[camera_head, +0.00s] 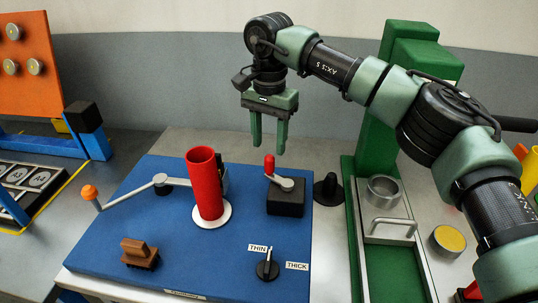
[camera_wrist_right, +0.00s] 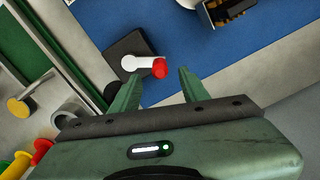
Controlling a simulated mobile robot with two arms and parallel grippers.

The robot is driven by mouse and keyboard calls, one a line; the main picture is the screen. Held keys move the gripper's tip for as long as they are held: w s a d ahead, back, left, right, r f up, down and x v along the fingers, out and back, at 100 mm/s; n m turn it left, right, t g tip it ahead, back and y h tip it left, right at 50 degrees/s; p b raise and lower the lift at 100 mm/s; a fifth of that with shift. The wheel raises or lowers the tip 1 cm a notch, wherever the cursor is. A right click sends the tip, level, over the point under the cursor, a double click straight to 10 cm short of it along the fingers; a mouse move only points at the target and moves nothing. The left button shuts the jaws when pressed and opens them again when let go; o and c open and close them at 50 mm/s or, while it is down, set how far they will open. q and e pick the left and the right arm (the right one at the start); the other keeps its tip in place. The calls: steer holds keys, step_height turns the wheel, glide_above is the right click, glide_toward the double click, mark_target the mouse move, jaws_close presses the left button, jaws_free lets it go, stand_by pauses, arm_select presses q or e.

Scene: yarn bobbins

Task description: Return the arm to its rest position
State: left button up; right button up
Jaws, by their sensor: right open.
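My right arm comes in from the right in the head view. Its green gripper (camera_head: 269,132) points down above the back part of the blue board (camera_head: 170,240). The two fingers are apart with nothing between them, and they also show in the right wrist view (camera_wrist_right: 155,92). A black box with a grey lever and red knob (camera_head: 269,165) is below the gripper; the red knob (camera_wrist_right: 160,68) shows just beyond the fingertips in the wrist view, apart from them. My left gripper is not in view.
A red tube (camera_head: 205,184) stands upright on a white disc on the board. An orange-knobbed crank (camera_head: 90,192), a brown block (camera_head: 139,253) and a THIN/THICK dial (camera_head: 267,267) are on the board. A green machine (camera_head: 378,115) stands at right. Space above the board's left is free.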

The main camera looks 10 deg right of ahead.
steer(key=shift+r, duration=0.95)
